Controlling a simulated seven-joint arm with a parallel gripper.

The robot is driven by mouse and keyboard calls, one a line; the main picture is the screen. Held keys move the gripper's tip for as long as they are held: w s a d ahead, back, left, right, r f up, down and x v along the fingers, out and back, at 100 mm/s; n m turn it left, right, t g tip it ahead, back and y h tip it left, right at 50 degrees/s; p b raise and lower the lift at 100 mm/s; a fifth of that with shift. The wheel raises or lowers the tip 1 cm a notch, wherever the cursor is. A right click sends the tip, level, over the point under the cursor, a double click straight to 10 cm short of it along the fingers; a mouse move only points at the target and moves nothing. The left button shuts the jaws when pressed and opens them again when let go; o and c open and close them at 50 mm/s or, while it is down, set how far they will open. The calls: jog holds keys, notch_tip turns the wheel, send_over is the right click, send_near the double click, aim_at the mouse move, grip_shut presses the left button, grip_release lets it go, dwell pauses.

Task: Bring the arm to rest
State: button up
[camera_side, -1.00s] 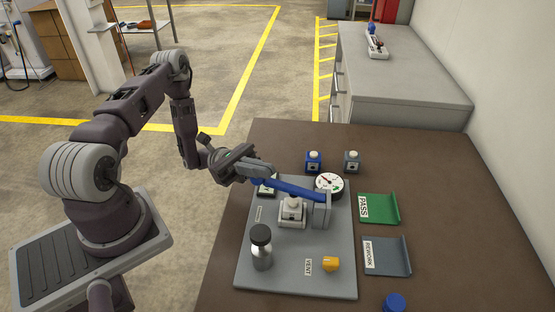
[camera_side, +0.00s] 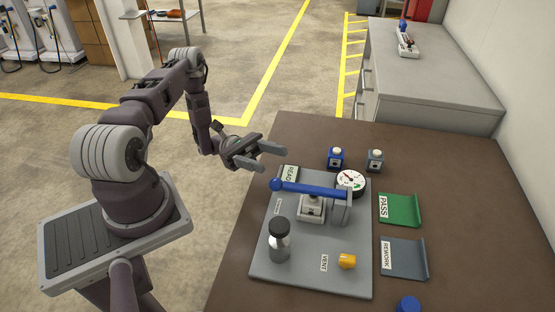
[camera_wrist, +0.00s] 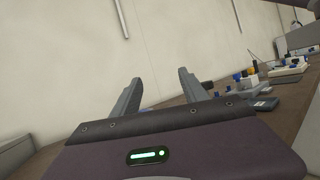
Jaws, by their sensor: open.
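My gripper (camera_side: 262,153) is open and empty. It hangs in the air near the table's left edge, above and to the left of the blue lever (camera_side: 308,188), and apart from it. A round dial (camera_side: 351,183) sits beside the lever's hinge post.
A dark-capped bottle (camera_side: 279,245) and a yellow knob (camera_side: 347,261) stand on the plate. A blue block (camera_side: 335,158) and a grey block (camera_side: 374,160) stand behind. Green PASS (camera_side: 401,210) and grey REWORK (camera_side: 405,260) trays lie right. The table's back left (camera_side: 300,130) is clear.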

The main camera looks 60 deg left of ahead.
jog(key=s+d+r+m+t+y, duration=0.1)
jog(key=s+d+r+m+y, duration=0.2)
jog(key=s+r+m+y, duration=0.3)
jog(key=s+d+r+m+t+y, duration=0.1)
jog(key=s+d+r+m+y, duration=0.2)
jog(key=s+r+m+y, duration=0.4)
notch_tip(320, 180, up, 7)
jog(key=m+y, duration=0.5)
jog(key=y, duration=0.4)
jog(key=shift+m+y, duration=0.3)
jog(key=shift+m, duration=0.1)
jog(key=shift+s+d+r, duration=0.1)
jog(key=shift+r, duration=0.05)
